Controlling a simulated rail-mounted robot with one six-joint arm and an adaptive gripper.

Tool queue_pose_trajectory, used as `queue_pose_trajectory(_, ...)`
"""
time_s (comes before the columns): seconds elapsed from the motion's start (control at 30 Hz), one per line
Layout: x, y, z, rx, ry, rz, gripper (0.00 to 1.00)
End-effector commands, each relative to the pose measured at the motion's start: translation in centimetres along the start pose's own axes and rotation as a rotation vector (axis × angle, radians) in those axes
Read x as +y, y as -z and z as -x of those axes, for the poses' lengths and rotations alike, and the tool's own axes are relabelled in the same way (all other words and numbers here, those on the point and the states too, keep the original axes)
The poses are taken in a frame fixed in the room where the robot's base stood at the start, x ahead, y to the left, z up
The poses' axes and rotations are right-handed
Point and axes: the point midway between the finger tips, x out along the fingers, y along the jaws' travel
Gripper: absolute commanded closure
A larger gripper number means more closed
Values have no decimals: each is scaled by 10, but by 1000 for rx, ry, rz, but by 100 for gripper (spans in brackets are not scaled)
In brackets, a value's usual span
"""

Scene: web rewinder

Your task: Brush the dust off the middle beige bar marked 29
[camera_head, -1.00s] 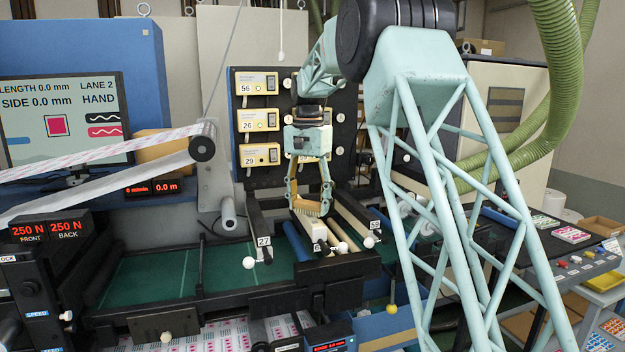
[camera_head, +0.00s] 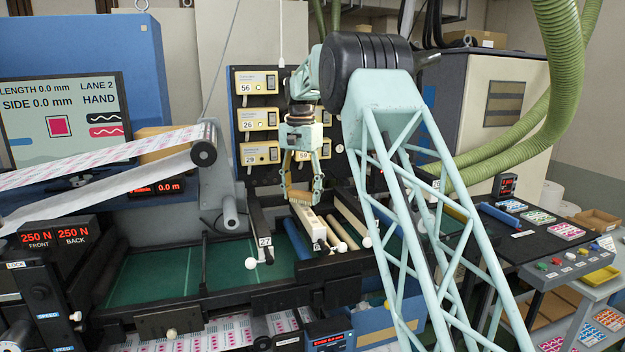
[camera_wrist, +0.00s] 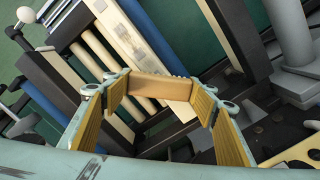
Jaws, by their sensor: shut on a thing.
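My gripper (camera_head: 302,193) is shut on a tan, wooden-looking block, seemingly a brush (camera_wrist: 158,87), held across between the fingertips. In the head view it hangs above the back end of a pale beige bar (camera_head: 311,224) in the black rack; I cannot tell if it touches. This bar has grey patches on top. Two more beige bars (camera_head: 345,219) lie to its right. In the wrist view a pale bar with grey specks (camera_wrist: 118,18) runs beyond the block. The bar labels are too small or hidden to read.
A panel unit (camera_head: 262,153) reads 29, below units 26 and 56. The black rack (camera_head: 280,297) has a label 27 and white knobs (camera_head: 252,263). A blue roller (camera_head: 296,240) lies left of the beige bars. Green bed (camera_head: 160,275) is clear at left.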

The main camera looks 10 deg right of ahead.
Motion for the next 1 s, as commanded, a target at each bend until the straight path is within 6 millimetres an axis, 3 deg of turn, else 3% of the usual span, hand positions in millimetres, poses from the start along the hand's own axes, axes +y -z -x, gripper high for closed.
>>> queue_pose_trajectory(0.27, 0, 0, -2, 0, 0, 0, 57)
queue_pose_trajectory(1.0, 39, -40, -2, -1, 0, 1, 57)
